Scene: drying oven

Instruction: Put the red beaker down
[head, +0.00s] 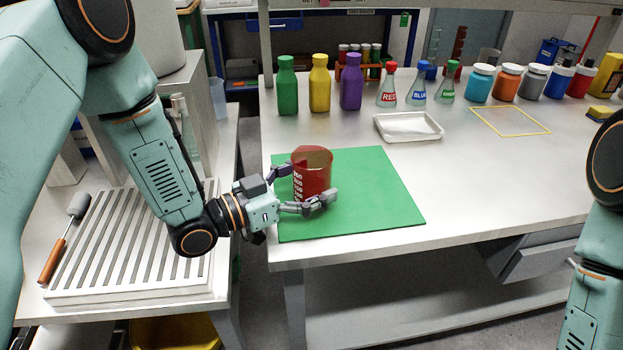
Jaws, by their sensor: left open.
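The red beaker (312,172) stands upright on the green mat (375,190) on the table. It is see-through red with white markings on its side. My left gripper (308,188) comes in from the left at the beaker's height. Its jaws are open, with one finger in front of the beaker and one behind it on the left. I cannot tell whether the fingers touch the glass. Only part of my right arm shows at the right edge; its gripper is out of view.
A white tray (408,127) lies behind the mat. Green (287,86), yellow (320,84) and purple (351,83) bottles stand at the back left, with flasks and jars further right. A slatted metal rack (130,250) lies on the left bench, across a gap. The table's front right is clear.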

